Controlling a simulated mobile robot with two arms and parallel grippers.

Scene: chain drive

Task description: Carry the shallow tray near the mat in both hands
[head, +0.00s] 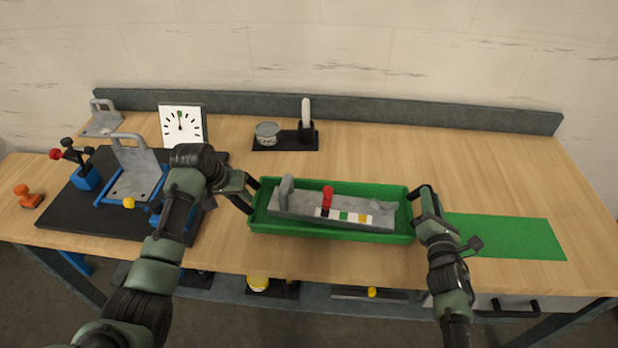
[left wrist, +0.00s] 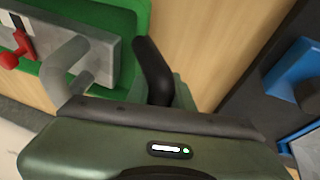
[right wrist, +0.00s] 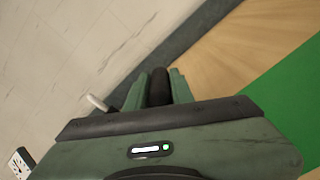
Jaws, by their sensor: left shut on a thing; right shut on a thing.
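The shallow green tray (head: 330,232) is at the middle front of the table, left of the flat green mat (head: 515,240). Its green wall also shows in the left wrist view (left wrist: 128,15). A grey metal fixture (head: 345,212) with a red-knobbed lever (head: 327,197) and coloured squares lies in it. My left gripper (head: 246,196) is shut at the tray's left end, on what looks like a dark handle (left wrist: 152,70). My right gripper (head: 418,207) is shut at the right end, with a dark bar (right wrist: 159,86) between its fingers. I cannot tell whether the tray touches the table.
A dark mat (head: 60,222) at left holds a grey bracket (head: 135,170) in a blue frame and a blue lever box (head: 86,178). A dial (head: 183,126), a round tin (head: 266,132) and a black stand (head: 306,135) are at the back. The right side is clear.

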